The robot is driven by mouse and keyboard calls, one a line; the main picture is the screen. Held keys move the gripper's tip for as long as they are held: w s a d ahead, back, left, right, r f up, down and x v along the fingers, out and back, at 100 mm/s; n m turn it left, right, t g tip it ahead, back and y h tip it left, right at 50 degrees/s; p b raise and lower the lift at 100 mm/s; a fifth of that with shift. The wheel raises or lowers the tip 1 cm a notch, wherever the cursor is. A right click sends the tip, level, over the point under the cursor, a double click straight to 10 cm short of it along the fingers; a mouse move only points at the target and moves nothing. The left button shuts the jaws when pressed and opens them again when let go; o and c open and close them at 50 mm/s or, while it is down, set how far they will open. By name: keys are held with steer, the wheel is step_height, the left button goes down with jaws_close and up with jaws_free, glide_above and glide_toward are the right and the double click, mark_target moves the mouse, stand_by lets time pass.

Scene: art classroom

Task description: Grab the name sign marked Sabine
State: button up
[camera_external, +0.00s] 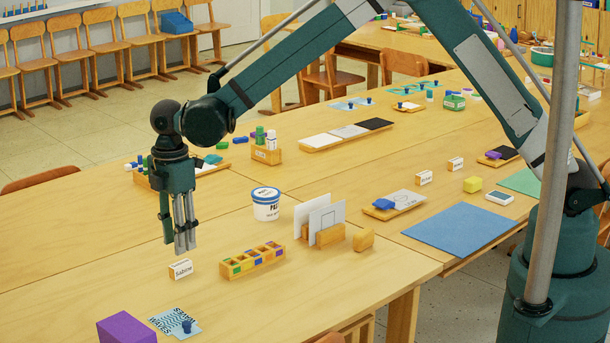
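The name sign marked Sabine (181,269) is a small wooden block with a white lettered face, upright on the near table. My gripper (182,247) points straight down just above the sign and appears apart from it. Its grey and dark green fingers hang close together in this view, so I cannot tell how wide they are apart. Nothing shows held between them. Two similar name signs stand farther right, one on the left (424,178) and one on the right (455,163); their lettering is too small to read surely.
A wooden box with coloured compartments (252,261) stands right of the sign. A white paint tub (266,204) is behind it. A purple block (127,329) and a blue patterned card (172,320) lie toward the front. Table left of the sign is clear.

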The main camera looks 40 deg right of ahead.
mark_target(180, 263)
steer(key=shift+f, duration=0.15)
steer(key=shift+f, duration=1.15)
steer(key=shift+f+b, duration=0.15)
steer(key=shift+b, duration=0.15)
steer(key=shift+w+d+f+b, duration=0.15)
steer(key=shift+f+b, duration=0.55)
steer(key=shift+f, duration=1.75)
steer(key=c, duration=0.8)
